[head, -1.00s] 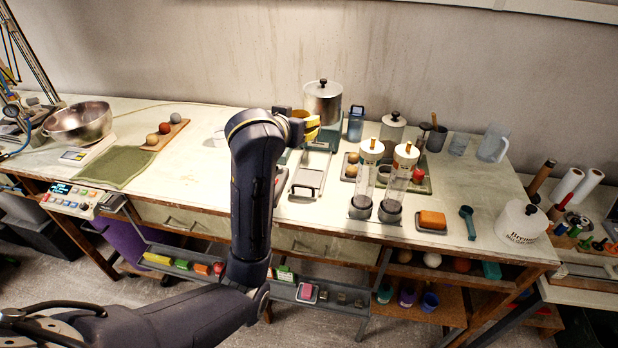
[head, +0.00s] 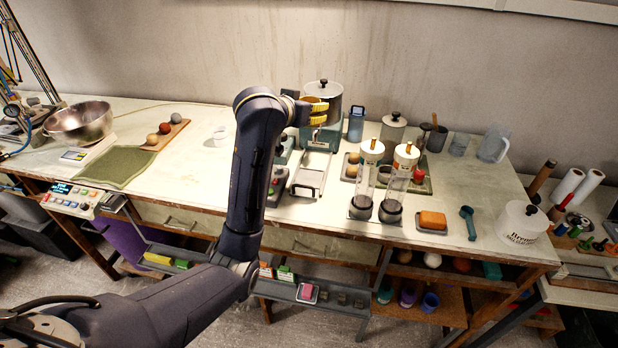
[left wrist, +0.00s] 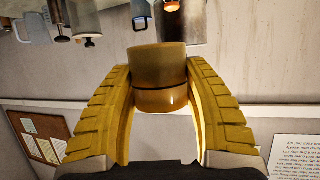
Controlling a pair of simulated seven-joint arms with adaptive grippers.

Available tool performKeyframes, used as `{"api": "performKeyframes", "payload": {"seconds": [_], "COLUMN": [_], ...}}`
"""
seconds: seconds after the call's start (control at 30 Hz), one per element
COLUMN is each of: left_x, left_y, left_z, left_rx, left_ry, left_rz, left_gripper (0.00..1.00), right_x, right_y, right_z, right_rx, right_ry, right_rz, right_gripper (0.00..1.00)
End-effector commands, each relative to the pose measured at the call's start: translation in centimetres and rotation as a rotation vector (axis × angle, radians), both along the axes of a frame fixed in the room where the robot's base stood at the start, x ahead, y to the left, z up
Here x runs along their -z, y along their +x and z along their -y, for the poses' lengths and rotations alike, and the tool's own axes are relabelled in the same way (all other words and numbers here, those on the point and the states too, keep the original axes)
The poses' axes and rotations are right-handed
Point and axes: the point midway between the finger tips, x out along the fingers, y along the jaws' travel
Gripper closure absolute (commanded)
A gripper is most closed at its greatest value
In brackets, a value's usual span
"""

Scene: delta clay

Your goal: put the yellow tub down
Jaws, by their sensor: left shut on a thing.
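The yellow tub (left wrist: 160,70) sits between the two yellow ribbed fingers of my left gripper (left wrist: 160,95), which is shut on it, in the left wrist view. The tub is a short round vessel with a thin dark band. In the head view my left gripper (head: 317,111) is above the back of the bench, in front of the metal lidded pot. There the tub is hard to tell apart from the yellow fingers. My right gripper is not in view.
The metal pot (head: 327,92) stands close behind my gripper. A blue bottle (head: 356,124), a lidded canister (head: 392,131) and two clear tubes stand to the right. A white cup (head: 219,133) stands to the left, with bare bench top (head: 195,175) around it.

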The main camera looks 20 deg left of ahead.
Motion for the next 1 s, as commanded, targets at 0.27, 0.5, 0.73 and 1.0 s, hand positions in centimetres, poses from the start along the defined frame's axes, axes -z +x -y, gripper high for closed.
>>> {"api": "performKeyframes", "payload": {"seconds": [0.27, 0.5, 0.73, 1.0], "left_x": [4.0, 9.4, 13.6, 15.6], "left_y": [-0.1, -0.1, 0.0, 0.0], "left_z": [0.0, 0.0, 0.0, 0.0], "left_rx": [-0.001, -0.001, 0.0, 0.0], "left_ry": [0.0, 0.001, 0.0, 0.0], "left_rz": [-0.006, -0.005, -0.003, 0.0], "left_gripper": [0.86, 0.86, 0.86, 0.86], "right_x": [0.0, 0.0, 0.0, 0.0], "right_y": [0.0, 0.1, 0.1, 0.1], "right_z": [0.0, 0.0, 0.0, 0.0], "right_rx": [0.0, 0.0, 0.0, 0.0], "right_ry": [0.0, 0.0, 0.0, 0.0], "right_rz": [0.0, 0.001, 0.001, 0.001], "right_gripper": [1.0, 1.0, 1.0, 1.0]}}
